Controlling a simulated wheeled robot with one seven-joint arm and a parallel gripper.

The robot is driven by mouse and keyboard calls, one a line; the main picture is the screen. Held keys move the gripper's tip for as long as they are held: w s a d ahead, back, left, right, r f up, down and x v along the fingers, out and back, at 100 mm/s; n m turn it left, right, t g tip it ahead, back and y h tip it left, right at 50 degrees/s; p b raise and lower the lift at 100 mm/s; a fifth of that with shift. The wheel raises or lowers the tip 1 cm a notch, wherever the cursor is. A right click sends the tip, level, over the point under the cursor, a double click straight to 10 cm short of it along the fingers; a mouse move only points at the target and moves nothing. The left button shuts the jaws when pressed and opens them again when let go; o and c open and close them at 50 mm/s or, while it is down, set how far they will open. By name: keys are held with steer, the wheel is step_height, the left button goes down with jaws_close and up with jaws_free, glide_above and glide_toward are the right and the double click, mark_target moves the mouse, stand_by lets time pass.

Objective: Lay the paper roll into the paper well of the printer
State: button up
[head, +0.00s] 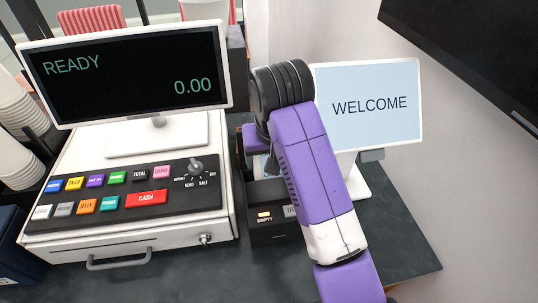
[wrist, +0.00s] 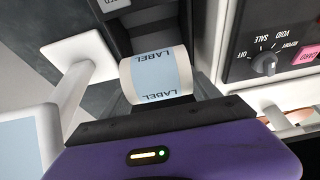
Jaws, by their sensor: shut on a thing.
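The paper roll (wrist: 157,75), white with a pale blue band marked LABEL, is in front of my gripper in the wrist view. In the head view only a small pale part of it (head: 261,166) shows beside my arm. My gripper (wrist: 158,98) is shut on the roll; its fingertips are mostly hidden. The black printer (head: 272,232) stands right of the cash register, with a lit EMPTY light on its front. Part of the printer (wrist: 118,18) shows beyond the roll in the wrist view. The roll is over or at the well; I cannot tell whether it touches the bottom.
The cash register (head: 130,240) with its READY screen (head: 130,75) stands close on the left. The WELCOME display (head: 368,105) stands close on the right. Stacked white cups (head: 18,110) are at the far left. The dark counter is clear at the front right (head: 410,255).

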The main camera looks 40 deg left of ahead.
steer(key=shift+f, duration=1.85)
steer(key=shift+f+b, duration=1.45)
steer(key=shift+f, duration=3.25)
steer(key=o, duration=1.7)
steer(key=shift+w+r+p, duration=0.1)
steer(key=shift+r+p, duration=1.15)
steer(key=shift+r, duration=2.35)
